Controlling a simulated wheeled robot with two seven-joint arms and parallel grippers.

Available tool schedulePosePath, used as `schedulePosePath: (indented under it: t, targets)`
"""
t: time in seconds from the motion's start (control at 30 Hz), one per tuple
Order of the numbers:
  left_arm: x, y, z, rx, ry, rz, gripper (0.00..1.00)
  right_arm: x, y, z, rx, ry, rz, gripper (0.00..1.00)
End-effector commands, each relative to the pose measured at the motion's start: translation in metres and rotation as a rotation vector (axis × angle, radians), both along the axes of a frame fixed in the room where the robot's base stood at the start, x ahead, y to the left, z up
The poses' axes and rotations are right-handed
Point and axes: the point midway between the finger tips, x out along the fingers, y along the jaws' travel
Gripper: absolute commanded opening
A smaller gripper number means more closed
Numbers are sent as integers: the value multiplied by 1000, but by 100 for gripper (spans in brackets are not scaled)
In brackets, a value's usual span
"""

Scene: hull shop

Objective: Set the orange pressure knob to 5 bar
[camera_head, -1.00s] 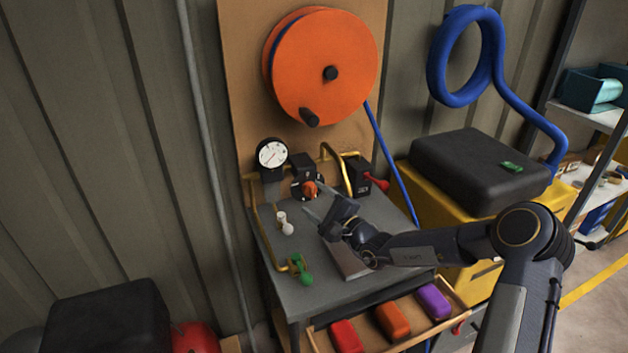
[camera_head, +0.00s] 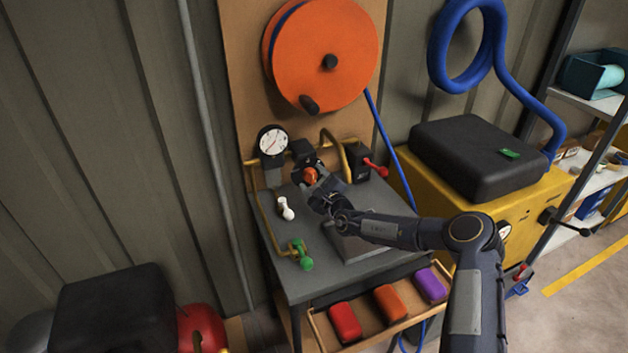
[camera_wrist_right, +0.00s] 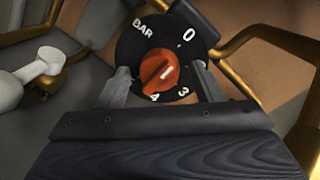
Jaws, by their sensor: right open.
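The orange pressure knob (camera_head: 310,175) sits on a black dial behind the bench; in the right wrist view the orange knob (camera_wrist_right: 159,69) shows a white pointer mark. The dial (camera_wrist_right: 136,48) around it reads BAR, 0, 3 and 4. My right gripper (camera_head: 315,182) is at the knob, and in the wrist view its two fingers (camera_wrist_right: 162,86) stand apart, one on each side of the dial's lower part. I cannot tell whether they touch it. The white round gauge (camera_head: 272,142) is to the left, with a needle. My left gripper is not in view.
A white-handled valve (camera_head: 286,208) and a green-handled valve (camera_head: 302,256) stand on the left of the bench (camera_head: 300,283). A red-handled valve (camera_head: 375,167) is right of the knob. Brass pipes run close around the dial. An orange hose reel (camera_head: 335,62) hangs above.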

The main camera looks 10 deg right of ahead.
Motion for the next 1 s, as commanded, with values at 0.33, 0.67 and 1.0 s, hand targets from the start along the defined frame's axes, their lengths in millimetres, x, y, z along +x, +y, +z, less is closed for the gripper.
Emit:
schedulePosePath:
  t: [0.33,0.67,1.0]
  targets:
    - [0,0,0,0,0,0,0,0,0,0,0,-1,1,43]
    - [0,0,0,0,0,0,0,0,0,0,2,1,1,16]
    - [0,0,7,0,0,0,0,0,0,0,109,23,1,16]
